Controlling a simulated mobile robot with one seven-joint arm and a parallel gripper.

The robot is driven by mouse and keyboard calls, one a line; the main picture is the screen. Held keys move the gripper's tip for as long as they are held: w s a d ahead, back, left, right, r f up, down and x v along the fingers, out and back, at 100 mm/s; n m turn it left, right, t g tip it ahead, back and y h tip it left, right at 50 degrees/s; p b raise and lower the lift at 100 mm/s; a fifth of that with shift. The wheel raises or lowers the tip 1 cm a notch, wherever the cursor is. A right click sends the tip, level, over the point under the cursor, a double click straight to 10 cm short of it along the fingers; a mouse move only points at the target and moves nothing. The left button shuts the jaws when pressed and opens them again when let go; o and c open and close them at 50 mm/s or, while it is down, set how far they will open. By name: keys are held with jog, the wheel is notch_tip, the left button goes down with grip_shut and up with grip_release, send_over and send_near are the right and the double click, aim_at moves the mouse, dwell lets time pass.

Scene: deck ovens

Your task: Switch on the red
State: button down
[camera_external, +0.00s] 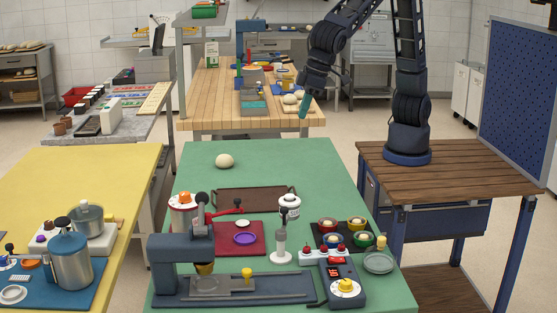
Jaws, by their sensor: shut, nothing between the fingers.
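My gripper (305,106) has teal fingers that look shut and empty. It hangs in the air over the far end of the green table (290,160), well away from the devices at the near end. A white panel (310,258) with several small red knobs and red parts stands at the near right of that table. Which red thing the task means, and whether any switch is on, I cannot tell.
A dark press-like machine (183,255), a red mat (222,248) with a purple ring, a dark tray (240,199) and small colored bowls (327,224) crowd the near end. A dough ball (224,161) lies farther back. The far right of the green table is clear.

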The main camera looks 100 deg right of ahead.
jog(key=s+a+f, duration=0.2)
jog(key=a+f, duration=0.2)
jog(key=a, duration=0.4)
jog(key=s+a+f, duration=0.2)
jog(key=a+f, duration=0.2)
jog(key=a, duration=0.3)
send_over(332, 258)
jog(key=s, duration=0.6)
notch_tip(332, 258, down, 7)
jog(key=shift+a+t, duration=0.1)
jog(key=shift+t, duration=0.2)
jog(key=shift+f, duration=0.2)
jog(key=x, duration=1.3)
jog(key=shift+w+f, duration=0.1)
jog(key=shift+f, duration=0.3)
